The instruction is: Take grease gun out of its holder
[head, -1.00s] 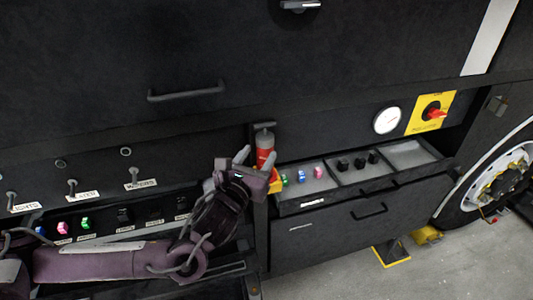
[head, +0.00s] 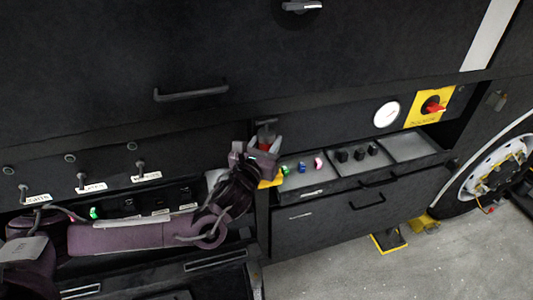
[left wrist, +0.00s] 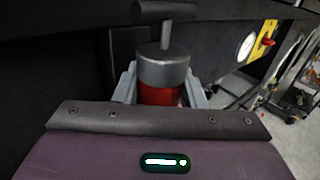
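The grease gun (head: 264,136) is a red cylinder with a grey cap, upright at the left end of the open drawer trays. In the left wrist view the grease gun (left wrist: 162,72) stands between the fingers, its grey cap and top rod above them. A yellow part (head: 270,184), seemingly its holder, shows below; the gripper hides most of it. My left gripper (head: 264,146) is open around the red body, a finger on each side. Whether the fingers touch it is hard to tell. My right gripper is not in view.
A drawer tray (head: 310,190) with small coloured and black pieces is just right of the gripper. A dark cabinet wall with a handle (head: 191,92) rises above. A gauge (head: 386,115) and a red-and-yellow switch (head: 431,107) are at right. A labelled switch panel lies left.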

